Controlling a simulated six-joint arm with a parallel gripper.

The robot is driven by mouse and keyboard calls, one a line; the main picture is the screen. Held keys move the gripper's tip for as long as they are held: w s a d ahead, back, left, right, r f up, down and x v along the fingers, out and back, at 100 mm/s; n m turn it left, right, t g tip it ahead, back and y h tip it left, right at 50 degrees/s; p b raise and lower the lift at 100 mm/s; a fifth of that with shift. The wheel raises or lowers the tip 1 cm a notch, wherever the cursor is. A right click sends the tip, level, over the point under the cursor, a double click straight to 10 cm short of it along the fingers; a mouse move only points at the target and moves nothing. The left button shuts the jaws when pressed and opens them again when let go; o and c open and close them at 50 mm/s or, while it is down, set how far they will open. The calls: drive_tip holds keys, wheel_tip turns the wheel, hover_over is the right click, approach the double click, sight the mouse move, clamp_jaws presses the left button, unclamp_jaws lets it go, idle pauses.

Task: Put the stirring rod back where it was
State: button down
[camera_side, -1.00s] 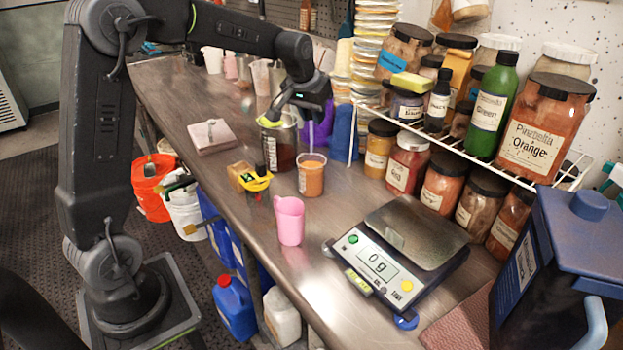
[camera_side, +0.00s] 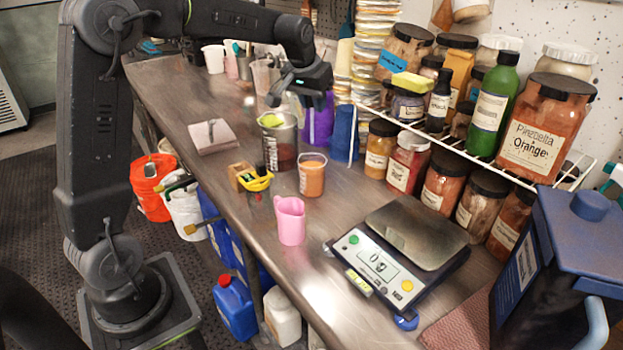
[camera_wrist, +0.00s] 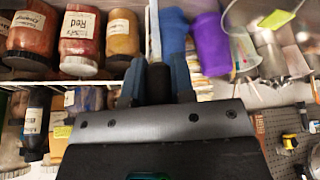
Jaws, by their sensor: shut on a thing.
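My gripper (camera_side: 284,92) is raised above the bench near the back, just above the metal can. In the wrist view its two blue-grey fingers (camera_wrist: 156,80) are shut on the stirring rod (camera_wrist: 153,38), a thin pale rod with a dark part between the fingers. In the side view I cannot make out the rod. The clear beaker of orange-brown liquid (camera_side: 311,180) stands on the bench below and to the right of my gripper, with no rod showing in it. The metal can (camera_side: 285,157) stands beside it.
A pink jug (camera_side: 290,222) and a scale (camera_side: 378,265) stand nearer the front. A rack of jars (camera_side: 480,163) is on the right. A yellow-black item (camera_side: 257,182) and a pale tile (camera_side: 212,137) lie to the left. Cups (camera_side: 214,60) stand at the back left.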

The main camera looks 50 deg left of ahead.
drive_tip(key=s+a+f+n+g+y, duration=0.1)
drive_tip(key=s+a+f+n, duration=0.35)
drive_tip(key=s+a, duration=0.85)
wheel_tip(320, 180, down, 8)
drive_tip(key=shift+s+f, duration=0.25)
drive_tip(key=shift+s, duration=0.15)
drive_tip(key=shift+a, duration=0.1)
drive_tip(key=shift+f, duration=0.15)
drive_tip(key=c, duration=1)
unclamp_jaws()
drive_tip(key=shift+o, duration=0.2)
